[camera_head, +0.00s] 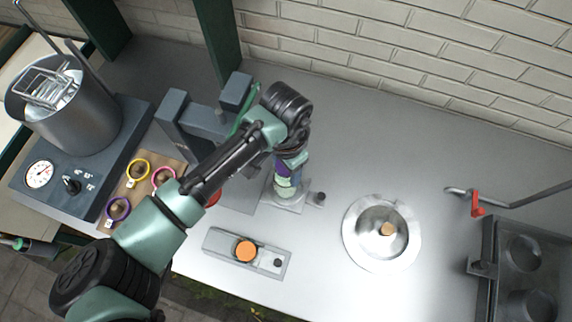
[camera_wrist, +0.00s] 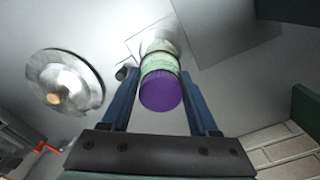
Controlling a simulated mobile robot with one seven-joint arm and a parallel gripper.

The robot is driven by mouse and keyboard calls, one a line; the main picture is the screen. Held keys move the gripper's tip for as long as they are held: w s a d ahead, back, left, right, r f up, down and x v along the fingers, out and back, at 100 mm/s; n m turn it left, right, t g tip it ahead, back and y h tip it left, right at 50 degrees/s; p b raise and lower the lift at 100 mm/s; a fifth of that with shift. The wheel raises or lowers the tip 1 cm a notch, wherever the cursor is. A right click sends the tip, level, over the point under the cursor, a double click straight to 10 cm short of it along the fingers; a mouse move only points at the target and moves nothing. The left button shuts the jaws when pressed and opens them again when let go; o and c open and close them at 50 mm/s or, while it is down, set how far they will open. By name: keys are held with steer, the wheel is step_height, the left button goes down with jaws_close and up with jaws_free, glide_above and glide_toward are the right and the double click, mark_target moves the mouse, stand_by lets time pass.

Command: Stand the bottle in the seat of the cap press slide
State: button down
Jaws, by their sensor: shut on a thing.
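The bottle (camera_head: 285,187), pale green with a purple top, is upright under my wrist in the head view. In the wrist view I look down on the bottle (camera_wrist: 160,92), its purple top nearest the camera. My gripper (camera_wrist: 158,74) is shut on it, with one blue finger on each side. The bottle's lower end is at the light grey slide plate (camera_head: 299,202) with a dark knob (camera_head: 319,198). Its foot and the seat are mostly hidden, so I cannot tell whether it rests in the seat. The grey cap press (camera_head: 188,118) stands left of my wrist.
A grey block with an orange disc (camera_head: 246,251) lies in front. A shiny round lid (camera_head: 382,232) lies to the right, with a red-handled crank (camera_head: 477,203) beyond. Colored rings (camera_head: 139,168) and a steel pot (camera_head: 72,115) are at left. The counter behind the lid is clear.

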steer(key=shift+f, duration=0.1)
stand_by(0.3)
steer(key=shift+f, duration=0.2)
stand_by(0.3)
steer(key=shift+c, duration=0.3)
jaws_free()
steer(key=shift+c, duration=0.2)
steer(key=shift+c, duration=0.9)
steer(key=shift+r, duration=0.1)
